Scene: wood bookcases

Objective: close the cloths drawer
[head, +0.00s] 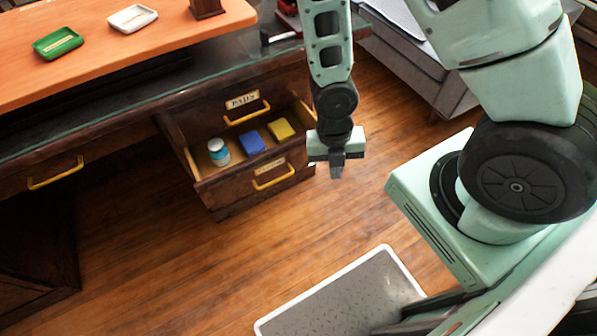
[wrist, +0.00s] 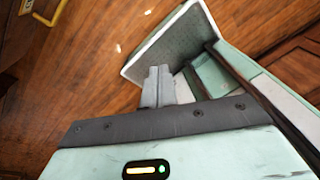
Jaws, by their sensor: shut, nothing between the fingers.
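The open lower drawer (head: 205,182) is pulled out from the dark wood desk. It holds a white and blue jar, a blue folded item (head: 251,142) and a yellow one (head: 280,129). Its front has a yellow handle (head: 273,176) and a label too small to read. My gripper (head: 337,170) is shut and empty, pointing down, to the right of the drawer and apart from it. In the wrist view, the shut fingers (wrist: 158,87) show above the floor, with part of a yellow handle (wrist: 47,12) at the top left.
A closed drawer with a yellow handle (head: 247,113) is above the open one; another handle (head: 55,173) is at the left. Green (head: 58,43) and white (head: 132,18) trays sit on the orange top.

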